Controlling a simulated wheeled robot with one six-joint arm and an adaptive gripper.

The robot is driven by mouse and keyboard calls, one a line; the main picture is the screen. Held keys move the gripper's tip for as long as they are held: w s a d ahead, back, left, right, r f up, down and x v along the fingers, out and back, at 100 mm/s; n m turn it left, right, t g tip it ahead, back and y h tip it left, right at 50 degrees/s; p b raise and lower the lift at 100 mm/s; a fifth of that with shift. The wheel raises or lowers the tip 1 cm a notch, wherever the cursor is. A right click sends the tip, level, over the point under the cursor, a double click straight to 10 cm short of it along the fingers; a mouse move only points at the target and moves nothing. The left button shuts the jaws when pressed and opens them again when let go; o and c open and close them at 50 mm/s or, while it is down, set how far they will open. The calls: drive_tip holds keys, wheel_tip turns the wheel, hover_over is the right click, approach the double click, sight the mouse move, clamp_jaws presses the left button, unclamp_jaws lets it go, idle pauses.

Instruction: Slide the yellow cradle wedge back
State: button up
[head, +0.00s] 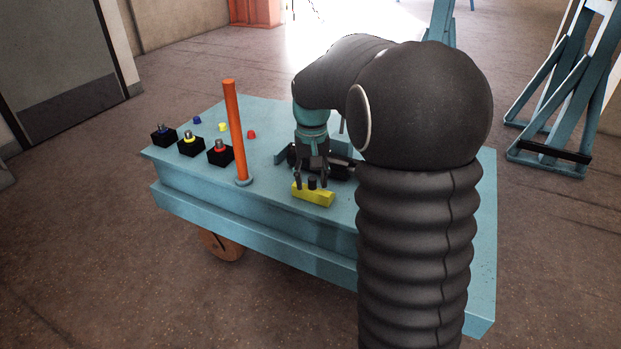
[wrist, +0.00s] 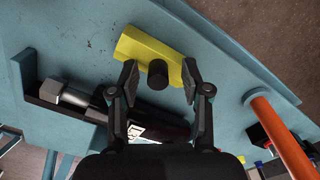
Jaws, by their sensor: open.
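The yellow cradle wedge (head: 314,195) lies on the teal cart top near its front edge, with a black round knob (wrist: 157,75) standing on it. In the wrist view the yellow wedge (wrist: 151,46) lies across the upper middle. My gripper (head: 312,182) points down at the wedge. In the wrist view my gripper (wrist: 159,84) is open, with one finger on each side of the knob. I cannot tell whether the fingers touch it. Part of the wedge is hidden behind the knob and fingers.
A black cradle (wrist: 85,109) with a metal-ended cylinder (wrist: 67,92) lies beside the wedge. An orange post (head: 236,130) stands to the left. Black blocks with fittings (head: 191,143) and small coloured caps (head: 223,127) sit further left. The cart top (head: 265,180) is bare between post and wedge.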

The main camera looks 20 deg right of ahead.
wheel_tip(320, 180, up, 12)
idle(0.5)
idle(0.3)
hover_over(312, 181)
drive_tip(key=shift+n+t, duration=0.3)
wheel_tip(312, 181, down, 4)
drive_tip(key=shift+f, duration=0.1)
drive_tip(key=s+a+r+n+t+p, duration=0.1)
drive_tip(key=s+a+t+p, duration=0.1)
drive_tip(key=s, duration=1)
drive_tip(key=s+a+r+t+p, duration=0.2)
drive_tip(key=s+a+t+p, duration=0.1)
drive_tip(key=s, duration=1)
drive_tip(key=shift+s+a+n, duration=0.25)
drive_tip(key=shift+a+n, duration=0.15)
drive_tip(key=shift+r, duration=0.1)
